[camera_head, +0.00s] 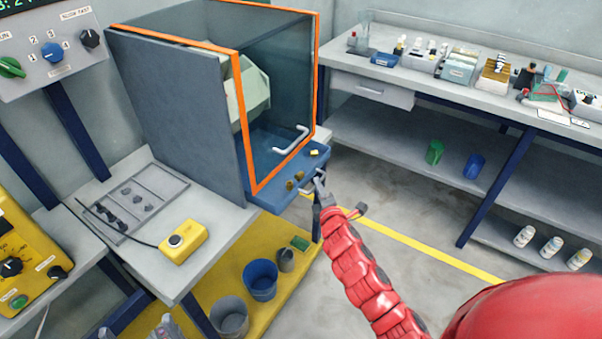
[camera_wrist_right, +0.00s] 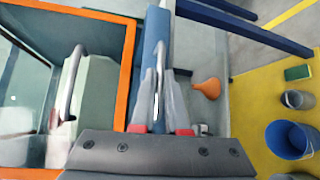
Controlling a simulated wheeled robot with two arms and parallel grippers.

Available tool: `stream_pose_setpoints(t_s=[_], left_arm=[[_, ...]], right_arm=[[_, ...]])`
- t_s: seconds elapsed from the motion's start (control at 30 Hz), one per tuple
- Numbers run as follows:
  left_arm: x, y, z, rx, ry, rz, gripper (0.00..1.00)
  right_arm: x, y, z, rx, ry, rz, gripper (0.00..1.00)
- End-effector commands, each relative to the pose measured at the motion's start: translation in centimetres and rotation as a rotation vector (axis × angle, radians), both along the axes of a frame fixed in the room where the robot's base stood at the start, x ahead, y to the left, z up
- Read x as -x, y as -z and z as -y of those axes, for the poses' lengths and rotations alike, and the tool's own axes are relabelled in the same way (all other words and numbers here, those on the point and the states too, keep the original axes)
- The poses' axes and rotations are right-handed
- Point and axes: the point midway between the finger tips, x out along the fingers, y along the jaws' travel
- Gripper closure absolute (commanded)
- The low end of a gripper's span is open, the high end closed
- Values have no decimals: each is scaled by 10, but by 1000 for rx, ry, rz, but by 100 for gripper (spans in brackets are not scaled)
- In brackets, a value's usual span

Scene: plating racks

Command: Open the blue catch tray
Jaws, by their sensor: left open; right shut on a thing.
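The blue catch tray (camera_head: 272,196) juts out at the foot of the orange-framed cabinet, with a few small brass-coloured pieces on it. In the right wrist view the tray (camera_wrist_right: 157,28) is a blue band beside the orange frame. My right gripper (camera_head: 319,186) is at the tray's front, shut on its metal handle (camera_head: 322,178). In the right wrist view the fingers (camera_wrist_right: 159,100) close on either side of the slim handle (camera_wrist_right: 159,60). The fingers partly hide the handle. My left gripper is not in view.
The cabinet door (camera_head: 243,115) has an orange frame and its own pale handle (camera_head: 291,141) above the tray. A yellow button box (camera_head: 184,241) sits on the left bench. A blue bucket (camera_head: 261,281) stands below.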

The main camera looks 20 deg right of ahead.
Motion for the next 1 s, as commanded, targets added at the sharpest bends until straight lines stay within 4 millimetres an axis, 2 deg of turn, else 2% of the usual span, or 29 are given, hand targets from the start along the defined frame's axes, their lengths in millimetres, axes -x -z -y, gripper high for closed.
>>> stream_pose_setpoints(t_s=[0.03,0.2,0.4,0.6,0.97,1.0], left_arm=[[0,-8,0,0,0,0,0],[0,-18,0,0,0,0,0],[0,-25,0,0,0,0,0],[0,-28,0,0,0,0,0],[0,-28,0,0,0,0,0],[0,-27,0,0,0,0,0]], right_arm=[[11,-1,9,2,4,-8,100],[38,-1,30,1,3,-5,100],[59,0,47,0,4,-4,100],[69,0,54,0,0,-1,100],[70,1,54,0,0,0,100],[70,1,54,0,0,0,86]])
